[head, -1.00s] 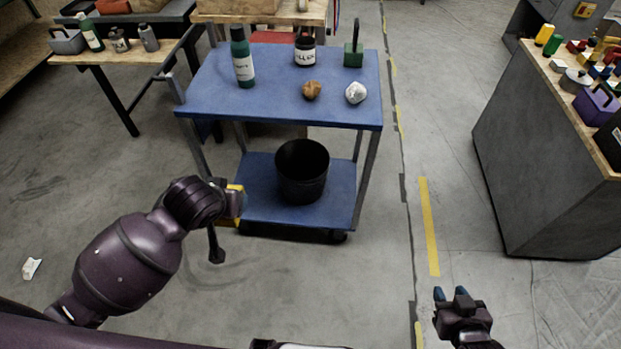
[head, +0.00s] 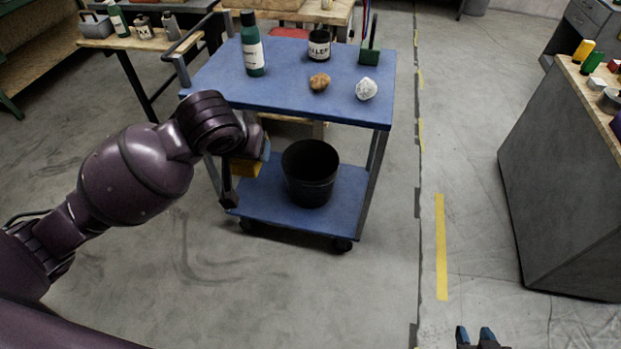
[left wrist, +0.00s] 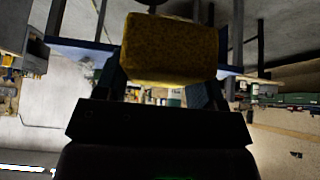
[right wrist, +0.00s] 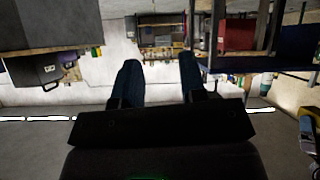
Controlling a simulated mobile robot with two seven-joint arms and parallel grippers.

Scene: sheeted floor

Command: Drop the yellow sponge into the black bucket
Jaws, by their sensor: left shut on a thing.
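The black bucket (head: 310,174) stands upright on the lower shelf of the blue cart. The yellow sponge (left wrist: 170,48) is between the fingers of my left gripper (left wrist: 165,88), which is shut on it. In the head view the sponge (head: 245,168) shows just left of the bucket, partly hidden by my left gripper (head: 256,150), and apart from the bucket. My right gripper (head: 476,338) is at the bottom edge of the head view. In the right wrist view its fingers (right wrist: 160,80) are apart with nothing between them.
The cart's blue top shelf (head: 290,88) hangs over the lower shelf (head: 330,215) and carries a green bottle (head: 252,45), a dark jar (head: 319,45), a brown lump (head: 320,82), a white lump (head: 366,89) and a green block (head: 370,50). A grey workbench (head: 560,170) stands at right.

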